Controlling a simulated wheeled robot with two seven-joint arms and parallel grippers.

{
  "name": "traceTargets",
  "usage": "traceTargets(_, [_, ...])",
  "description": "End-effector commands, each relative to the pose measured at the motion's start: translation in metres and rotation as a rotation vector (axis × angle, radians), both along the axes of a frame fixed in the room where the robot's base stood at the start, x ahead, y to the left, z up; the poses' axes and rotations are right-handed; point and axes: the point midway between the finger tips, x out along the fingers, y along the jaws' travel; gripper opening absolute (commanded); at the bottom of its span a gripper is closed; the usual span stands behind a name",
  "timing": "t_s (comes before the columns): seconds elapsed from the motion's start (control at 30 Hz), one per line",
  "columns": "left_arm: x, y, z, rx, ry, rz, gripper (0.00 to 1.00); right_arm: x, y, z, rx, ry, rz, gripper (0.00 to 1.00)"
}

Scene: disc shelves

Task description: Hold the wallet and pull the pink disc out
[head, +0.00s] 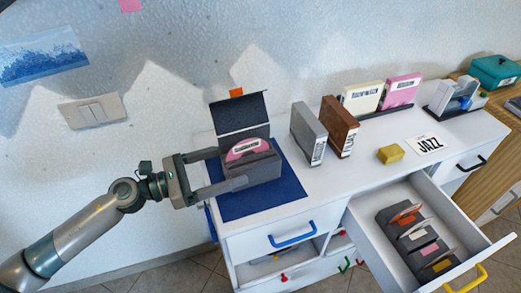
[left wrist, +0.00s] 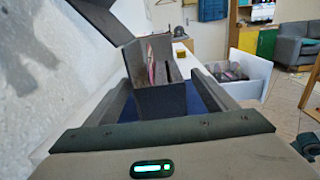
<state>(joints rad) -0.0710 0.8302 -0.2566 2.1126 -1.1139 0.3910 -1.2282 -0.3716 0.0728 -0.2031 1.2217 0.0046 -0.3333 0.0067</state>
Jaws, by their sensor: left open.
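The wallet (head: 262,170) is a dark grey case with its flap raised, standing on a blue mat (head: 262,203) on the white cabinet. The pink disc (head: 243,149), with a white label, stands upright in it, its upper part showing. My left gripper (head: 232,168) is open, its fingers reaching along two sides of the wallet. In the left wrist view the wallet (left wrist: 160,100) lies between the fingers, with an edge of the pink disc (left wrist: 151,70) showing inside. I cannot tell whether the fingers touch the wallet. My right gripper is not in view.
A grey case (head: 308,132) and a brown case (head: 340,125) stand to the right of the mat. Beyond are a yellow block (head: 389,154), a JAZZ card (head: 430,145) and cream and pink cases. An open drawer (head: 365,230) holds a disc rack. The wall is close behind.

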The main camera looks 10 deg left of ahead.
Motion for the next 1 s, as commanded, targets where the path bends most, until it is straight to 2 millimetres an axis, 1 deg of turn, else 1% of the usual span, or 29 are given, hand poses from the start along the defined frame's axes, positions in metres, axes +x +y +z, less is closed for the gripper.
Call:
traceTargets(0.03, [0.005, -0.006, 0.005, -0.001, -0.002, 0.000, 0.78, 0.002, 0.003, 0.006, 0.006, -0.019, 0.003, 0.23])
traceTargets(0.4, [0.039, -0.052, 0.005, -0.002, -0.001, 0.000, 0.78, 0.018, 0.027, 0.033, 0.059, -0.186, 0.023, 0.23])
traceTargets(0.5, [0.044, -0.058, 0.003, -0.001, -0.001, 0.000, 0.78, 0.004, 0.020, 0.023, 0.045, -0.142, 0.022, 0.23])
traceTargets(0.63, [0.049, -0.066, 0.002, -0.001, -0.001, 0.000, 0.78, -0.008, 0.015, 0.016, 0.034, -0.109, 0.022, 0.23])
traceTargets(0.8, [0.053, -0.071, 0.001, 0.000, 0.000, 0.000, 0.78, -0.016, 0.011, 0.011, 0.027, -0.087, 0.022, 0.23])
traceTargets(1.0, [0.053, -0.072, 0.000, 0.000, 0.000, 0.000, 0.78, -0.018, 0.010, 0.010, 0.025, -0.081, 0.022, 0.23])
